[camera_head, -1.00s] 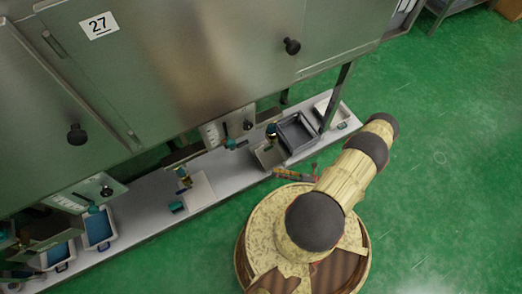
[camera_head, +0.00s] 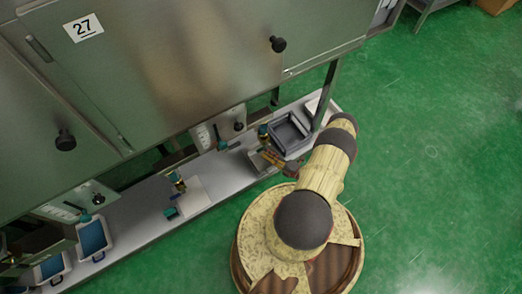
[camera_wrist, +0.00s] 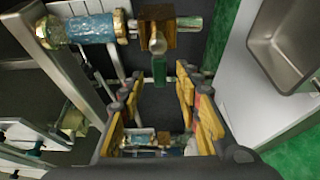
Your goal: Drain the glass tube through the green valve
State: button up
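In the wrist view, a glass tube (camera_wrist: 90,28) with blue contents and brass-coloured end caps lies across the top left. To its right is a brown valve block (camera_wrist: 155,27) on a metal pipe, with a green handle (camera_wrist: 159,70) hanging below it. The green handle appears between and just beyond the fingertips; I see no contact. In the head view, my gripper (camera_head: 287,165) is at the bench's front edge, small and partly merged with the arm.
A metal basin (camera_wrist: 293,40) is at the wrist view's upper right. In the head view, a grey tray (camera_head: 289,134) sits on the bench (camera_head: 150,208) behind my gripper. A steel cabinet (camera_head: 190,70) overhangs the bench. The green floor (camera_head: 440,170) at right is clear.

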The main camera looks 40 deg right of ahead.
aim_at(261, 149)
jog(key=shift+w+a+b, duration=0.15)
jog(key=shift+w+b, duration=0.1)
jog(key=shift+w, duration=0.85)
jog(key=shift+w+a+b, duration=0.15)
jog(key=shift+w+b, duration=0.05)
jog(key=shift+w, duration=0.85)
jog(key=shift+c, duration=1.4)
grip_shut()
